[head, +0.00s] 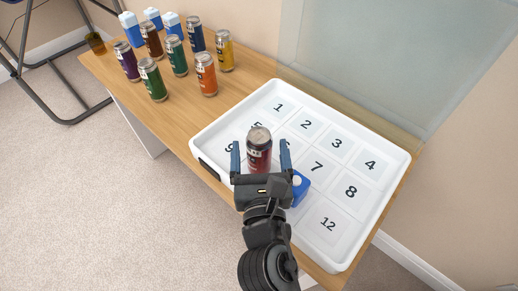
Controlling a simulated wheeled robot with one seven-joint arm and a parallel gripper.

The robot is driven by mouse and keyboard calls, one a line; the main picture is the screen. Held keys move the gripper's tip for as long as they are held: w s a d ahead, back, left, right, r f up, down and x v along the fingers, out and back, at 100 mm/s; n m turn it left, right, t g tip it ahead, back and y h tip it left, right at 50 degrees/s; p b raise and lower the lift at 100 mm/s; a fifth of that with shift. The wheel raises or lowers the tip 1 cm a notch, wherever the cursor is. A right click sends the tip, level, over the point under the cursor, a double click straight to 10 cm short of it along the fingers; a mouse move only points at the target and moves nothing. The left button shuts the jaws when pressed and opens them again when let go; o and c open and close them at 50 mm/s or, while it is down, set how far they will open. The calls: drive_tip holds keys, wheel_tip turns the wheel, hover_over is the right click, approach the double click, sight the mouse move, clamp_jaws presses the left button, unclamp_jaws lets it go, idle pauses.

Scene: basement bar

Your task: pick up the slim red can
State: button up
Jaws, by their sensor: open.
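A dark red can (259,152) with a silver top stands upright in the white numbered tray (384,212), left of the cell marked 7. My gripper (260,145) is open, with one blue-grey finger on each side of the can. A narrow gap shows between the can and each finger, so I cannot see any contact. The can's base and the number under it are hidden by the can and my gripper.
A blue-and-white object (300,187) lies in the tray close to the right of my gripper. Several cans, including an orange one (206,75), and blue-and-white cartons (131,29) stand on the wooden table (183,116) at the back left. A glass panel (390,55) rises behind the tray.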

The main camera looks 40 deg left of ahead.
sight(259, 135)
drive_tip(key=x, duration=0.4)
drive_tip(key=shift+w+a+r, duration=0.1)
drive_tip(key=shift+w+a, duration=0.05)
drive_tip(key=c, duration=1.2)
drive_tip(key=shift+c, duration=0.3)
drive_tip(key=shift+r, duration=0.1)
